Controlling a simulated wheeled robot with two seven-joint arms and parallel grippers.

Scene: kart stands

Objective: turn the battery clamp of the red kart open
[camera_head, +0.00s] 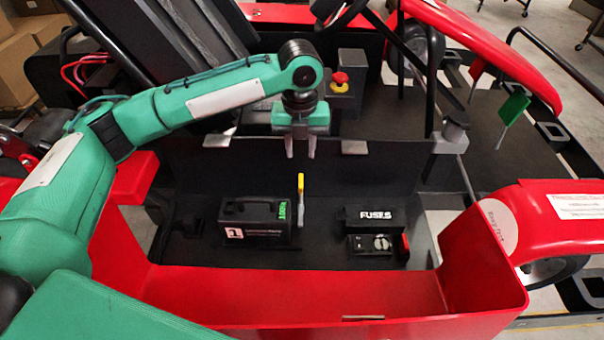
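The red kart (290,292) fills the middle of the view, with its side bay open in front of me. A black battery (250,220) with a green charge display stands in the bay. The clamp lever (300,200), with a yellow tip, stands upright just right of the battery. My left gripper (301,150) points down above the lever, near the bay's back wall. Its two fingers are apart with nothing between them, and it does not touch the lever. My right gripper is out of view.
A black fuse box (375,217) marked FUSES is right of the lever, with a small dial panel (372,245) below it. A red button (340,80) on a yellow base is behind. The red side wall bounds the bay in front.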

